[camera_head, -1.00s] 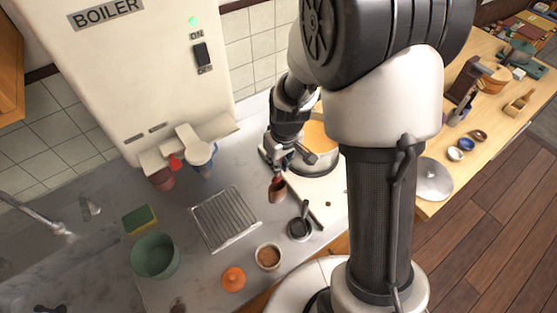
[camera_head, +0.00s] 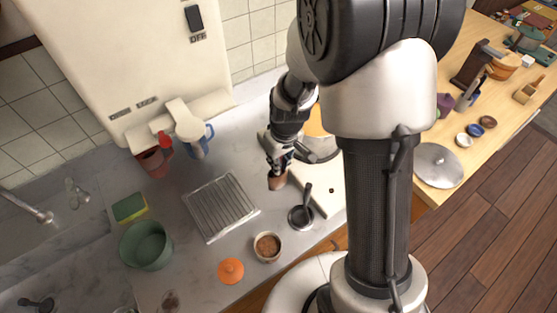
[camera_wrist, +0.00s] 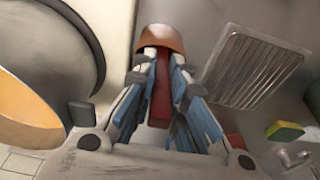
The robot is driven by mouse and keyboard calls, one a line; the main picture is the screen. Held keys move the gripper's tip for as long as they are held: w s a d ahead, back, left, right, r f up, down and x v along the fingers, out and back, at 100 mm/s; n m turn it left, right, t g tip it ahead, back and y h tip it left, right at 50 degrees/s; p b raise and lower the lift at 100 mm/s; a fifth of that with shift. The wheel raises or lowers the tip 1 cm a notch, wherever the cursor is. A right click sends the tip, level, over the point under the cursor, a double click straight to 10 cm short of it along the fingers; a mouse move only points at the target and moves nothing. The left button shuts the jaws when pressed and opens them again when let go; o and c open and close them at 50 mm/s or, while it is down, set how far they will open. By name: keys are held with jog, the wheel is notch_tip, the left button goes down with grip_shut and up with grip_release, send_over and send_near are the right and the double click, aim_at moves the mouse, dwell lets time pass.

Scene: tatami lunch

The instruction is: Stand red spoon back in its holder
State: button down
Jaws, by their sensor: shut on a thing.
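My gripper (camera_head: 277,163) is above the stone counter, pointing down over a small brown cup (camera_head: 277,182), which looks like the holder. In the wrist view the fingers (camera_wrist: 158,75) are shut on the red spoon (camera_wrist: 160,95), a dark red strip between them. The spoon runs toward the brown cup, which also shows at the top of the wrist view (camera_wrist: 161,38). Its far end is hidden at the cup, so I cannot tell how deep it sits. In the head view the gripper hides the spoon.
A metal drain rack (camera_head: 221,206) lies left of the cup. A small dark pan (camera_head: 301,217) and a bowl of brown food (camera_head: 267,246) stand in front. A large pot (camera_head: 318,148) is close behind at right. A green pot (camera_head: 146,245) stands at left.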

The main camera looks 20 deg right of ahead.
jog(key=shift+f, duration=0.1)
dwell(0.3)
jog(key=shift+f+b, duration=0.4)
jog(key=shift+b, duration=0.1)
jog(key=c, duration=1.5)
grip_release()
jog(key=shift+c, duration=0.2)
jog(key=shift+o, duration=0.5)
jog(key=o, duration=0.5)
jog(key=shift+c, duration=0.2)
jog(key=shift+r, duration=0.2)
jog(key=shift+r+p, duration=2.55)
jog(key=shift+r, duration=0.8)
